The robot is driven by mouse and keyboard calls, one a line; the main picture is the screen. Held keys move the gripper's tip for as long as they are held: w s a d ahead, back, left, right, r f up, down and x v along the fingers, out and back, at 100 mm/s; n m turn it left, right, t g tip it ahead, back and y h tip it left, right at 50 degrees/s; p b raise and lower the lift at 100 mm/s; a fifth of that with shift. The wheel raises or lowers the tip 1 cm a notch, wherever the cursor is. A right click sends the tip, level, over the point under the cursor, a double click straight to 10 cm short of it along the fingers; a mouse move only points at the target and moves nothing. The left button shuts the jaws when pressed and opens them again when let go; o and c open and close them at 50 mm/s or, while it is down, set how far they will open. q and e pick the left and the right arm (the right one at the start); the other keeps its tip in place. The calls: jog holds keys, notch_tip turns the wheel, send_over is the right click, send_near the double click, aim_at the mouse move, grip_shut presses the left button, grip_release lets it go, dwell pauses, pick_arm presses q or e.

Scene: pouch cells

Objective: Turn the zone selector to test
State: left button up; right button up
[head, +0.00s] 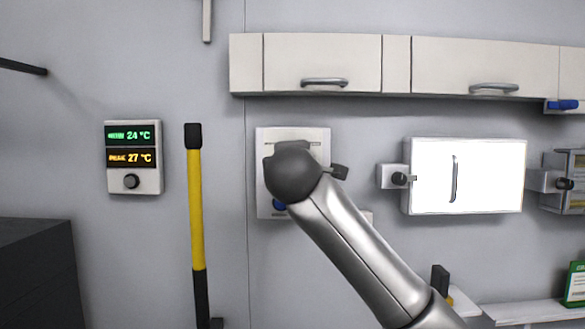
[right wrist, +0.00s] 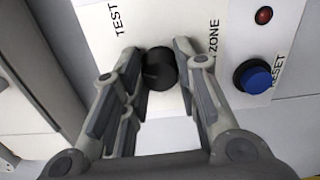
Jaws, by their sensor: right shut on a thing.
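The zone selector is a round black knob (right wrist: 159,69) on a white panel (right wrist: 140,22), seen in the right wrist view. The word TEST is printed to its upper left and ZONE to its right. My right gripper (right wrist: 157,60) has its two fingers on either side of the knob and is shut on it. Which way the knob points cannot be made out. In the head view the panel (head: 264,140) is on the wall, and my right wrist covers the knob and gripper. My left gripper is in neither view.
A blue RESET button (right wrist: 253,77) and a red lamp (right wrist: 263,15) sit beside the knob. Wall cabinets (head: 320,60) hang above the panel. A yellow pole (head: 196,210) and a temperature display (head: 133,158) are to its left. A lit white box (head: 480,175) is to its right.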

jog(key=shift+f+m+b, duration=0.2)
jog(key=shift+m+b, duration=0.5)
jog(key=shift+m, duration=1.5)
jog(key=o, duration=1)
jog(key=shift+d+r, duration=0.1)
jog(key=shift+s, duration=0.15)
jog(key=s, duration=1.1)
jog(key=shift+s, duration=0.4)
